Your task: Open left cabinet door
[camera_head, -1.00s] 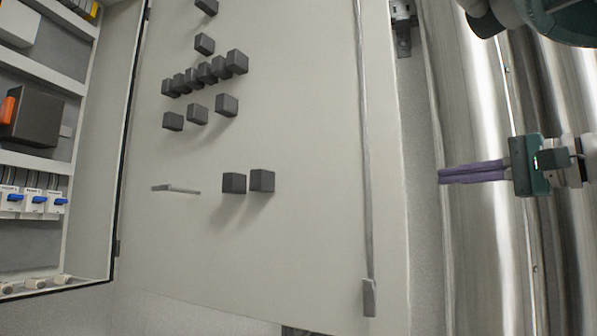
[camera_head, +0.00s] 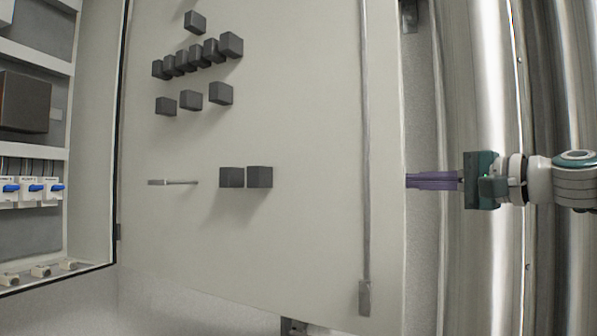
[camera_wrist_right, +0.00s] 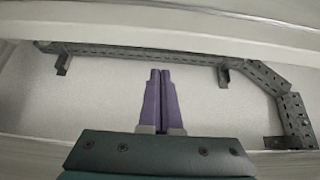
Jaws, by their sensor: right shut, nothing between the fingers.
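The cabinet door (camera_head: 290,235) stands swung open, its inner face toward me, with a long vertical rod (camera_head: 365,150) near its free edge. The open cabinet (camera_head: 95,130) shows at the left, joined to the door along a dark hinge edge. My right gripper (camera_head: 410,181) has its purple fingers shut and empty, with the tips at the door's free right edge; I cannot tell whether they touch it. In the right wrist view the closed fingers (camera_wrist_right: 160,75) point toward a pale surface. My left gripper is not in view.
Shiny metal columns (camera_head: 480,80) stand to the right, behind my right arm. Dark perforated metal brackets (camera_wrist_right: 270,80) show in the wrist view. Blue-levered switches (camera_head: 32,190) sit inside the cabinet. Grey floor shows below the door.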

